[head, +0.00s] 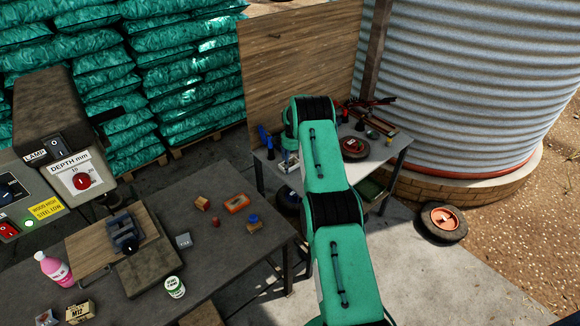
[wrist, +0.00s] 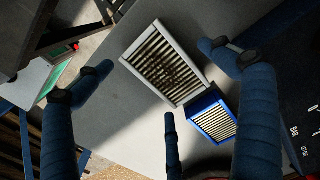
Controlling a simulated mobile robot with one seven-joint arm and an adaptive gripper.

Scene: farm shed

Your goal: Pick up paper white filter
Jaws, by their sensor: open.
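The white-framed paper filter (wrist: 163,66) lies at a slant on the grey bench top in the wrist view, with its dark, dirty pleats facing up. A blue-framed filter (wrist: 216,121) sits close against its lower right corner. My gripper (wrist: 157,78) is open and empty, its blue fingers spread around the white filter: one at left, one at right, one below. I cannot tell the height of the fingers above it. In the head view my green arm reaches over the small bench (head: 262,171), and the filters are mostly hidden there.
The small bench also holds a red-centred wheel (head: 354,147) and tools with red handles (head: 367,105). A wooden board (head: 298,62) stands behind it. A dark workbench (head: 218,262) with a vise (head: 125,236) is at left, and a corrugated tank (head: 470,80) at right.

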